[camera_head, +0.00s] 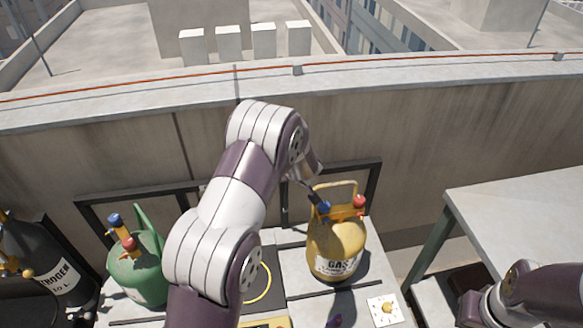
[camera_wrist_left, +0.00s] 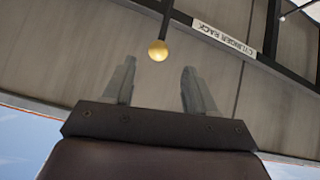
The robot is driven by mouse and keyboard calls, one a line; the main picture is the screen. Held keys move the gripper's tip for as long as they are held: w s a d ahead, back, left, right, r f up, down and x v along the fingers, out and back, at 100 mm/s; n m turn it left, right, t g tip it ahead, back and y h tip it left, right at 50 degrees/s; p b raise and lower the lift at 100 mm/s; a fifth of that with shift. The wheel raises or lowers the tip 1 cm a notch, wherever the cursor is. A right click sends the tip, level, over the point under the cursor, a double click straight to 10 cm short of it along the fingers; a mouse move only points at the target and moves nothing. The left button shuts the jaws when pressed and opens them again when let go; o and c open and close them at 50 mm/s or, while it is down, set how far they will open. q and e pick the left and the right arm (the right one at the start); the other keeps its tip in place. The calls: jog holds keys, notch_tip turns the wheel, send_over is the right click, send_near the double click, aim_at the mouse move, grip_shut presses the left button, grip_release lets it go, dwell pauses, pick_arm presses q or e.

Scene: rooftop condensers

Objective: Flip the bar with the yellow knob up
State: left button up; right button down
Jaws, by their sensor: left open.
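The knob appears in line with the gap, just beyond the fingertips in the picture; the true distance is unclear. Nothing is between the fingers. In the head view my left arm crosses the middle and its gripper is mostly hidden; I cannot make out the bar's knob there. My right arm shows at the lower right, its gripper out of sight.
A yellow gas cylinder (camera_head: 336,245) with blue and red valve knobs stands right of my left arm. A green cylinder (camera_head: 140,275) and a dark nitrogen cylinder (camera_head: 45,262) stand left. A grey table (camera_head: 525,205) is at right. A cylinder rack label (camera_wrist_left: 224,38) marks a dark rail.

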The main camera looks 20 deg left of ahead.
pick_arm(q)
jog(key=shift+d+f+b, duration=0.1)
jog(key=shift+f+b, duration=0.25)
jog(key=shift+b, duration=0.05)
jog(key=c, duration=0.5)
jog(key=f+m+y+b, duration=0.1)
jog(key=f+m+b, duration=0.1)
jog(key=s+d+f+m+t+y+b, duration=0.1)
jog(key=f+m+b, duration=0.1)
jog(key=b, duration=0.1)
jog(key=s+d+f+m+b, duration=0.1)
jog(key=f+m+b, duration=0.1)
jog(key=b, duration=0.1)
jog(key=shift+s+f+y, duration=0.1)
jog(key=shift+s+y, duration=0.1)
jog(key=shift+y, duration=0.2)
grip_shut()
jog(key=s+d+m+t+y+b, duration=0.4)
jog(key=s+d+m+t+b, duration=0.2)
jog(key=m+b, duration=0.5)
jog(key=w+a+m+p, duration=0.1)
jog(key=w+a+p, duration=0.1)
jog(key=w+a, duration=0.6)
jog(key=shift+w+a+r+m, duration=0.35)
jog(key=shift+w+r+m, duration=0.05)
jog(key=shift+w, duration=0.8)
